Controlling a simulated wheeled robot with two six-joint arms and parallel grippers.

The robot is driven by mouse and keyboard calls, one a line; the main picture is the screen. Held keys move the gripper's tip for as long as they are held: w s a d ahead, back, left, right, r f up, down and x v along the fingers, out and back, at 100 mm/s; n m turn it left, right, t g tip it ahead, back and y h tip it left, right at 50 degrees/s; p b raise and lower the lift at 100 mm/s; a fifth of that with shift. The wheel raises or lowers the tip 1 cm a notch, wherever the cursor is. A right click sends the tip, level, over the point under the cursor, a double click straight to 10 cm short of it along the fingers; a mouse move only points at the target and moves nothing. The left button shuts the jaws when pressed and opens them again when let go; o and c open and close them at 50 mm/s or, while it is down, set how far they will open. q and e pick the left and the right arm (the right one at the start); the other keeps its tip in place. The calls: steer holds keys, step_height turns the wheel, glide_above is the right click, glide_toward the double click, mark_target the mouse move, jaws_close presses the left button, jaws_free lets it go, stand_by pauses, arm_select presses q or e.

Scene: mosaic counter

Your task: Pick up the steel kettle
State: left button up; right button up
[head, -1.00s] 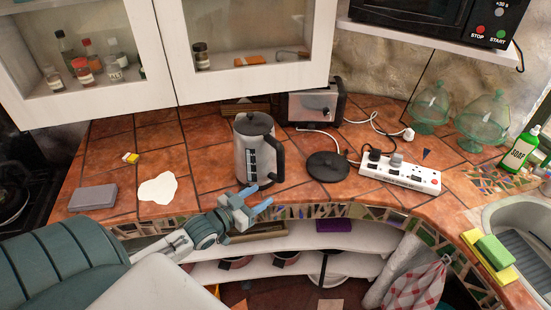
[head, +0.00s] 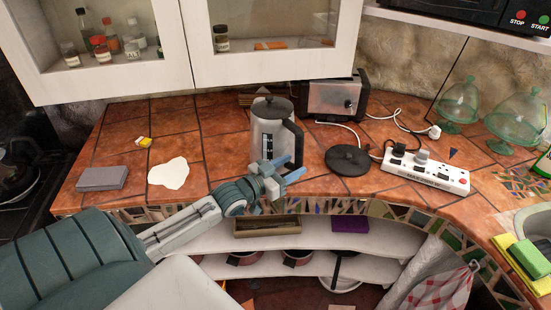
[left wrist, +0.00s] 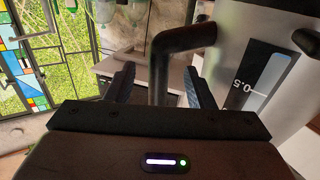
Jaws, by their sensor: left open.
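The steel kettle (head: 268,137) stands upright on the tiled counter, with a dark lid and a black handle on its right side. My left gripper (head: 288,169) is open at the kettle's lower right, in front of the handle's lower end. In the left wrist view, the black handle (left wrist: 158,85) shows between the two open fingers (left wrist: 158,84), with a gap on each side. The kettle's steel body with its 0.5 level window (left wrist: 268,80) is on the right of that view. My right gripper is not in view.
A black round base (head: 348,160) and a white power strip (head: 425,174) lie right of the kettle. A toaster (head: 333,98) stands behind it, under the cabinets (head: 262,75). A grey block (head: 102,178) lies at the left. Glass domes (head: 518,115) stand at the right.

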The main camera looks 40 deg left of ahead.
arm_select(q)
steer(key=b+x, duration=0.1)
steer(key=x, duration=0.1)
steer(key=b+x, duration=0.1)
steer(key=x, duration=0.1)
steer(key=shift+f, duration=0.4)
steer(key=shift+w+d+b, duration=0.2)
steer(key=shift+w+b, duration=0.1)
steer(key=shift+w, duration=0.15)
steer(key=shift+r, duration=0.1)
jaws_close()
stand_by(0.3)
steer(key=shift+r, duration=0.1)
stand_by(0.4)
